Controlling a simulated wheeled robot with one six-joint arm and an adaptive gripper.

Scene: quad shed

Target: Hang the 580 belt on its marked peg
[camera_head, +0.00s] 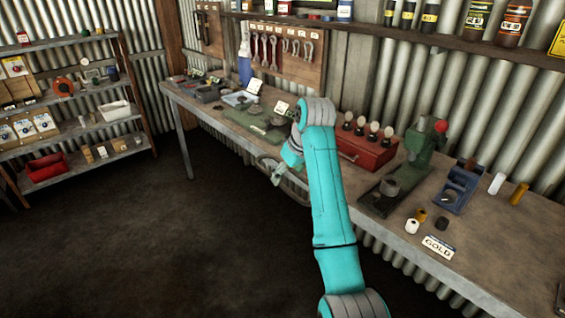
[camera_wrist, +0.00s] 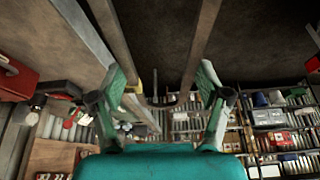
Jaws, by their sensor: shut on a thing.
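My gripper (camera_head: 281,174) is in front of the workbench's front edge, low beside the bench top. In the wrist view, my gripper (camera_wrist: 164,88) has its fingers on either side of a dark belt (camera_wrist: 203,35) and is shut on it. The belt forms a long narrow loop, with its rounded end between the fingers and its two strands running toward the top of the picture. In the head view, the belt shows only as a thin dark curve near the bench edge. I cannot read a number on it. I cannot make out a marked belt peg.
The workbench (camera_head: 452,265) carries a red toolbox (camera_head: 366,149), a green press (camera_head: 420,142) and a blue holder (camera_head: 455,188). A tool board (camera_head: 285,68) with wrenches hangs behind it. Shelves (camera_head: 75,165) stand at the left. The floor (camera_head: 150,245) between is clear.

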